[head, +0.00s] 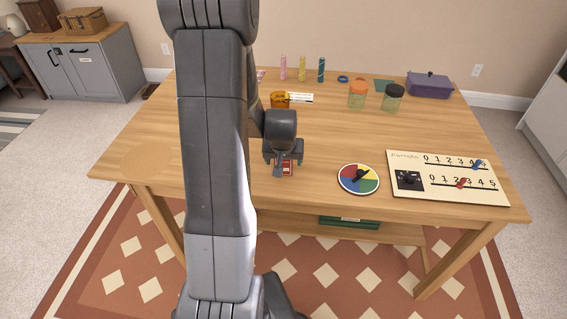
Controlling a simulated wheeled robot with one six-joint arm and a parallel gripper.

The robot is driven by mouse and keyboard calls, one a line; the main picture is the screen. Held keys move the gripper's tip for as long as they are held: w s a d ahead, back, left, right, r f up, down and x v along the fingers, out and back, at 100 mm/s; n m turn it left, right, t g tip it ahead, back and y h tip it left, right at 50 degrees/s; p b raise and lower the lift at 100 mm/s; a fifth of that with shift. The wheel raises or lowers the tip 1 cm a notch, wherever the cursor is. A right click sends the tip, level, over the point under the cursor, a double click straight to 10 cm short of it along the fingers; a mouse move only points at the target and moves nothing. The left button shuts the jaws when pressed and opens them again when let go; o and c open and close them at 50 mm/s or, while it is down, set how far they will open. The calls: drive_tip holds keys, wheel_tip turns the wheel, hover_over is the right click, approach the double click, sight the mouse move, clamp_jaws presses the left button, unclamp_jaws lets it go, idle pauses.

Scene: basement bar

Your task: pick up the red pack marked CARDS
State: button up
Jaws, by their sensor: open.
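The red pack (287,169) lies on the wooden table (330,133), near its front edge, left of the colour spinner. Only part of it shows, and its marking is too small to read. My gripper (284,168) is open and right at the pack, seen from behind and above. The gripper body and wrist hide much of the pack. I cannot tell whether the fingers touch it or how far above the table they are.
Right of my gripper are a colour spinner (358,179) and a white scoreboard (447,177). The table's left part is clear.

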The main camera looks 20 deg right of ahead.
drive_tip(key=shift+w+d+f, duration=0.1)
drive_tip(key=shift+w+f, duration=0.1)
drive_tip(key=shift+f, duration=0.35)
drive_tip(key=shift+c, duration=0.2)
drive_tip(key=c, duration=1)
drive_tip(key=shift+r, duration=0.1)
